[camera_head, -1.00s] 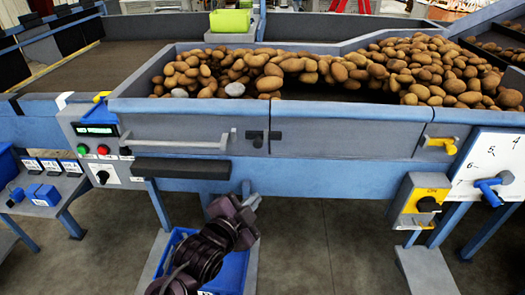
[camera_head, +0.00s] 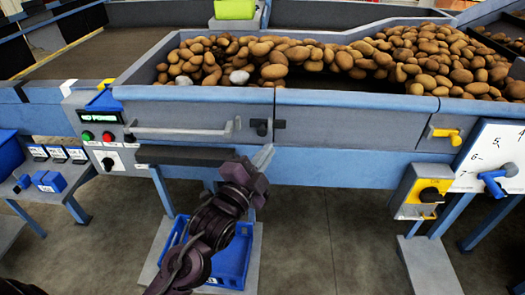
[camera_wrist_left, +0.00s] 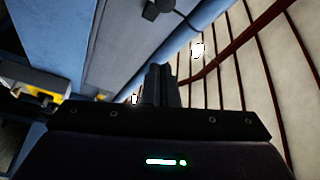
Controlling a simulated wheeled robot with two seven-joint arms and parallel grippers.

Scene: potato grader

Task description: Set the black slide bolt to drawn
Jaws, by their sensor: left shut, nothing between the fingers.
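The black slide bolt (camera_head: 262,127) is a small dark fitting on the grey front panel of the grader, at the right end of the left panel section. A small black piece (camera_head: 280,124) sits just right of it across the panel seam. My left gripper (camera_head: 263,157) is shut and empty, a little below the bolt and apart from it. In the left wrist view the shut fingers (camera_wrist_left: 160,85) point toward the panel edge, and a dark fitting that may be the bolt (camera_wrist_left: 158,8) shows at the top. My right gripper is out of view.
A long grey handle (camera_head: 180,132) runs along the panel left of the bolt. A black ledge (camera_head: 185,155) sits below it, close to my left wrist. A control box (camera_head: 103,135) is at the left; a yellow latch (camera_head: 447,134) is at the right. Potatoes fill the bed above.

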